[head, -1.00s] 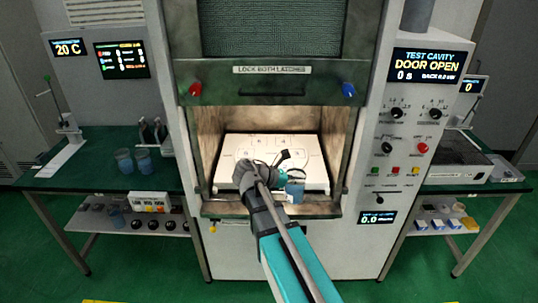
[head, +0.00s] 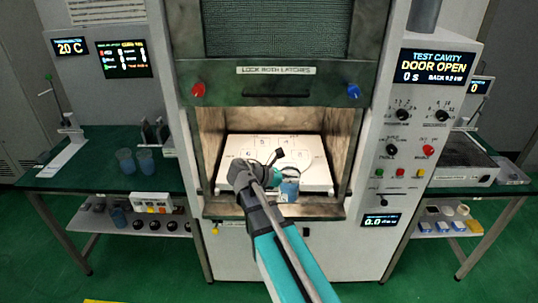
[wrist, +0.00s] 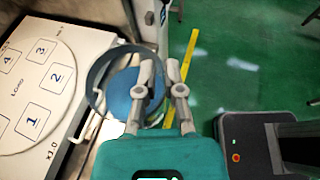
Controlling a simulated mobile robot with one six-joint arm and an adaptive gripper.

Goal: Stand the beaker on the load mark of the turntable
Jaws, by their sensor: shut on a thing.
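My gripper (wrist: 160,72) is shut on the beaker (head: 289,190), a clear vessel with blue contents. The wrist view shows the beaker's round rim (wrist: 88,92), with one finger over its inside and the other at its outer side. In the head view, the beaker is at the front right of the white platform (head: 232,184) in the open cavity. The platform carries the turntable (wrist: 60,125), with numbered squares. The load mark (wrist: 18,87) is lettered on it, left of the beaker in the wrist view. The beaker is beside the numbered squares, near the platform's edge.
The cavity's side walls and front sill (head: 222,209) surround the platform. The raised door (head: 275,88) is above. Two more blue beakers (head: 125,160) (head: 145,160) stand on the left bench (head: 90,150). A bench with a tray stands at the right.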

